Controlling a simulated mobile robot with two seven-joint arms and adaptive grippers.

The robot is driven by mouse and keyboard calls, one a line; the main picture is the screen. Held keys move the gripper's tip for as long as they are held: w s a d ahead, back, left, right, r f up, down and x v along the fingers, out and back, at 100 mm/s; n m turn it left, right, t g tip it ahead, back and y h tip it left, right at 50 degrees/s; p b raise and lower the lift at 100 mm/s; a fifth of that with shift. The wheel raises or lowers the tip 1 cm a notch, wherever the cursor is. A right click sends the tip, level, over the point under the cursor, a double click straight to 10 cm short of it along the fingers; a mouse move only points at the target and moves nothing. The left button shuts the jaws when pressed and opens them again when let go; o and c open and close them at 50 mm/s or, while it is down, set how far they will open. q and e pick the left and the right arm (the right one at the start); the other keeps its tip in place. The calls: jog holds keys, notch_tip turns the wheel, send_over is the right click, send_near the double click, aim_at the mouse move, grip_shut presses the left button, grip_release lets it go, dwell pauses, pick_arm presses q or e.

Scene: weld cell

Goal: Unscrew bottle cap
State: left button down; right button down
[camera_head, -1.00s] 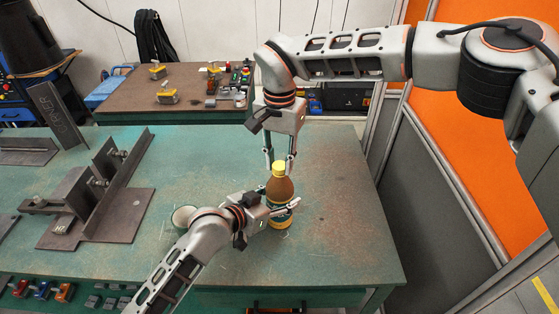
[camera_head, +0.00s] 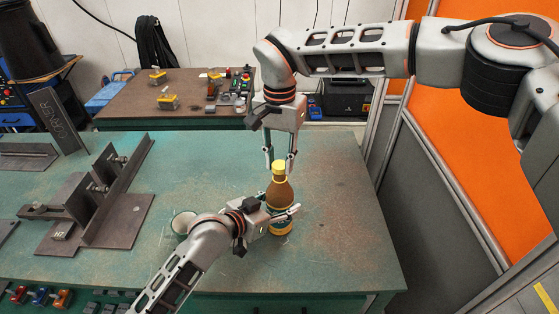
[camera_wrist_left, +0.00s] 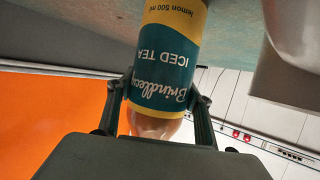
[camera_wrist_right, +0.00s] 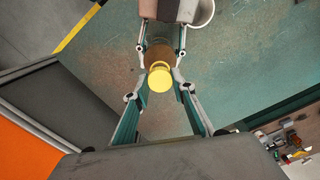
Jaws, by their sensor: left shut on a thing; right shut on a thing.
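An upright bottle of brown iced tea (camera_head: 281,190) with a yellow cap (camera_head: 279,166) stands on the green table. My left gripper (camera_head: 284,213) is shut on its body from the left. In the left wrist view, the bottle's teal and yellow label (camera_wrist_left: 167,60) lies between the fingers. My right gripper (camera_head: 279,161) reaches down from above and is shut on the cap, one finger on each side. The right wrist view looks down on the round cap (camera_wrist_right: 160,77) between the fingers. Part of the bottle is hidden behind the left gripper.
A white mug (camera_head: 181,222) stands left of the bottle, partly behind my left arm. A dark metal fixture (camera_head: 120,222) lies farther left. Coloured clamps (camera_head: 40,297) sit at the front edge. The table right of the bottle is clear.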

aim_at(280, 165)
pick_arm(q)
jog(key=shift+f, duration=0.1)
pick_arm(e)
jog(key=shift+r, duration=2)
pick_arm(q)
jog(key=c, duration=0.9)
grip_release()
jog(key=shift+o, duration=0.2)
